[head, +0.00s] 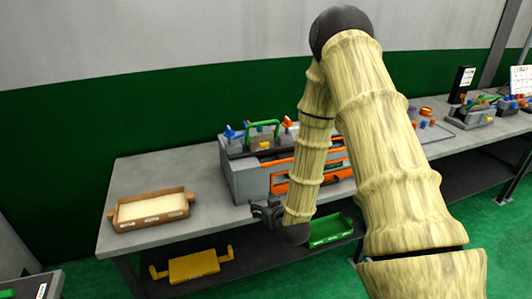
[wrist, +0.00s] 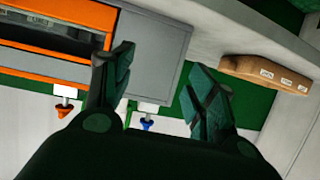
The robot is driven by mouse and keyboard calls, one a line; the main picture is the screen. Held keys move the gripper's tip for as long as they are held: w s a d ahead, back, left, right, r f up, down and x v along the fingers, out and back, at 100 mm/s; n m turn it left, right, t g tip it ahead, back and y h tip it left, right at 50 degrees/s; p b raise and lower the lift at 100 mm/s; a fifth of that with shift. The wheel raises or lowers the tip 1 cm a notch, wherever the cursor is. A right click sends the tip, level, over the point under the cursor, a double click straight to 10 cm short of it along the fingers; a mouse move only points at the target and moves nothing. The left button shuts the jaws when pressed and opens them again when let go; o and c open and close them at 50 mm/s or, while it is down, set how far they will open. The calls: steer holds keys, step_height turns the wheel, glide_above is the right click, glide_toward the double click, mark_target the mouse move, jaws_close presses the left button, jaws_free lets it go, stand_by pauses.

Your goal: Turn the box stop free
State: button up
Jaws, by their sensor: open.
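The grey machine (head: 243,180) with orange frames stands on the long bench. A green handle (head: 262,125) and blue levers (head: 232,132) show on its top. I cannot tell which part is the box stop. In the wrist view, a grey panel (wrist: 153,55) and an orange frame (wrist: 40,62) show, with a small orange knob (wrist: 63,112) and a blue knob (wrist: 147,125) on white mounts. My gripper (head: 266,212) is at the bench front, left of my forearm. Its fingers are spread and empty in the wrist view (wrist: 160,62). My arm hides the machine's right part.
A wooden tray (head: 124,226) with pale contents sits on the bench's left; it also shows in the wrist view (wrist: 262,71). A yellow tray (head: 195,266) and green tray (head: 320,242) are below. Bare bench (head: 205,170) lies between wooden tray and machine. More fixtures (head: 474,110) stand right.

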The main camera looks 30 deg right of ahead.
mark_target(265, 146)
steer(key=w+d+r+m+t+h+b, duration=0.15)
steer(key=w+d+r+t, duration=0.3)
steer(key=d+r, duration=0.55)
steer(key=shift+n+h, duration=0.25)
steer(key=shift+h, duration=0.1)
steer(key=x, duration=0.3)
steer(key=a+r+p+x, duration=0.1)
steer(key=x, duration=0.3)
steer(key=p+x, duration=0.1)
steer(key=x, duration=0.2)
steer(key=shift+w+a+r, duration=0.25)
steer(key=shift+w+r, duration=0.15)
steer(key=c, duration=1)
